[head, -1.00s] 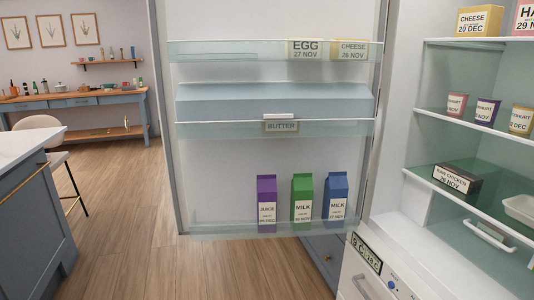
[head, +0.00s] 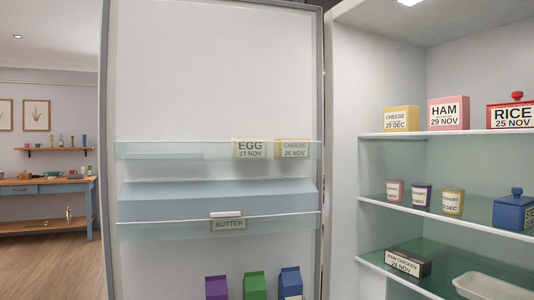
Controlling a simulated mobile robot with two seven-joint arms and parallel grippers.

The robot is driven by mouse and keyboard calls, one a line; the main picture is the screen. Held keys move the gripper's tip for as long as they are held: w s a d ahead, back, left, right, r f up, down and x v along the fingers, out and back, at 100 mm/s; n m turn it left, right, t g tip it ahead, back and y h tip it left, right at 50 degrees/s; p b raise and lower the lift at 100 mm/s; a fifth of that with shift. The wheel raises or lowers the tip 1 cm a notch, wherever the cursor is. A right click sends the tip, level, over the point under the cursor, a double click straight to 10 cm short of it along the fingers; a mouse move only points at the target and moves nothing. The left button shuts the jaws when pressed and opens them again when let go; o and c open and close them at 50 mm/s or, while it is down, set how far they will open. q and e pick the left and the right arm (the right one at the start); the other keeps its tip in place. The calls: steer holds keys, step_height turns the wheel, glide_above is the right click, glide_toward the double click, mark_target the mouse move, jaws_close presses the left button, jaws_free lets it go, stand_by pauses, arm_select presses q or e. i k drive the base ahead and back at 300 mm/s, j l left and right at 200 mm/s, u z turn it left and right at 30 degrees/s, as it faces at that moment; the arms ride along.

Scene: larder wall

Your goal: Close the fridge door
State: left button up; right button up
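The fridge door (head: 220,90) stands wide open at the left of the fridge, its inner side facing me. Its upper shelf holds an egg box (head: 249,149) and a cheese box (head: 292,148). A closed butter compartment (head: 215,200) is below, with a butter label (head: 228,224). The tops of a purple juice carton (head: 216,288), a green milk carton (head: 255,286) and a blue milk carton (head: 290,284) show at the bottom edge. The fridge interior (head: 390,85) is open to the right. Neither of my grippers is in view.
Fridge shelves (head: 440,222) hold cheese, ham, a rice jar (head: 512,113), yoghurts, a blue pot (head: 514,210), raw chicken (head: 408,262) and a white tray (head: 490,287). A wooden workbench (head: 45,186) stands far left, with open floor (head: 50,262) before it.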

mark_target(179, 80)
steer(key=z, duration=3.05)
steer(key=k+j+z, duration=0.1)
steer(key=k+z, duration=0.25)
steer(key=k+j+z, duration=0.1)
steer(key=k+z, duration=0.55)
steer(key=k, duration=0.5)
steer(key=k+z, duration=0.2)
steer(key=k, duration=0.2)
steer(key=k+l+z, duration=0.25)
steer(key=k, duration=0.2)
steer(key=k+j+z, duration=0.1)
steer(key=k+z, duration=0.5)
steer(key=k, duration=1.15)
steer(key=k+u, duration=0.3)
steer(key=k+j+u, duration=0.15)
steer(key=k+u, duration=0.15)
steer(key=k, duration=0.15)
